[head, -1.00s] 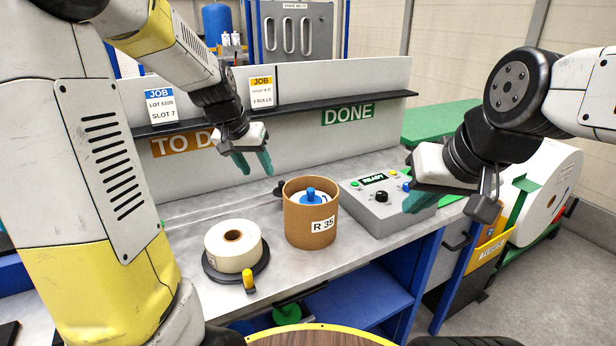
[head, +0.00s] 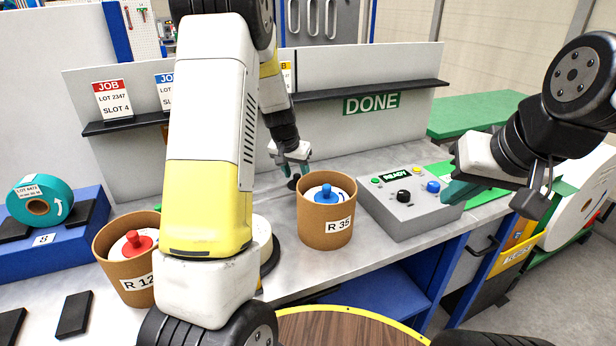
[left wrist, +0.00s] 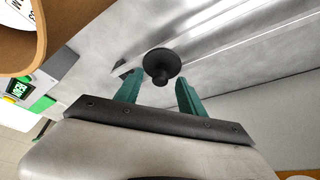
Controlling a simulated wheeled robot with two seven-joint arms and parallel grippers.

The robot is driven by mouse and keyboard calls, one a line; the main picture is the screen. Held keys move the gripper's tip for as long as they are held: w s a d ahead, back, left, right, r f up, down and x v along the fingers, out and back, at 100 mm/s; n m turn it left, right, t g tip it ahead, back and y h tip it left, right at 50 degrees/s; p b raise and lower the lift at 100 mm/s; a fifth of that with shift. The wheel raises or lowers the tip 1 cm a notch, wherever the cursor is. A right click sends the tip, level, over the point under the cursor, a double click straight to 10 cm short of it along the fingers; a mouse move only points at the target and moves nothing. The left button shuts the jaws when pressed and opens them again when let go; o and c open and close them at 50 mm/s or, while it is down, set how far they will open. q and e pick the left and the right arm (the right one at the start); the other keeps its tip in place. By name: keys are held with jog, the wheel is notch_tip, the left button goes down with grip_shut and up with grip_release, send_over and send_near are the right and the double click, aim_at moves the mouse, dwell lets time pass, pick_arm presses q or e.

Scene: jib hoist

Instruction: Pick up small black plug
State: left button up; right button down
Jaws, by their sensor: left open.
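The small black plug (head: 293,183) stands on the metal bench just behind the R 35 tub. In the left wrist view it shows as a round dark disc with a knob (left wrist: 161,65), just beyond my fingertips and roughly in line with the gap between them. My left gripper (head: 294,167) is open with teal fingers and is low over the plug, not closed on it. My right gripper (head: 458,190) is over the control box's right side; its fingers overlap in view, so its opening cannot be told.
The brown R 35 tub (head: 326,236) with a blue-knobbed lid stands close in front of the plug. The grey control box (head: 410,212) is to the right. The R 12 tub (head: 113,264) and a teal roll (head: 62,198) are left. A shelf panel (head: 330,120) stands behind.

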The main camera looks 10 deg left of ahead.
pick_arm(q)
jog(key=shift+f, duration=0.15)
grip_shut()
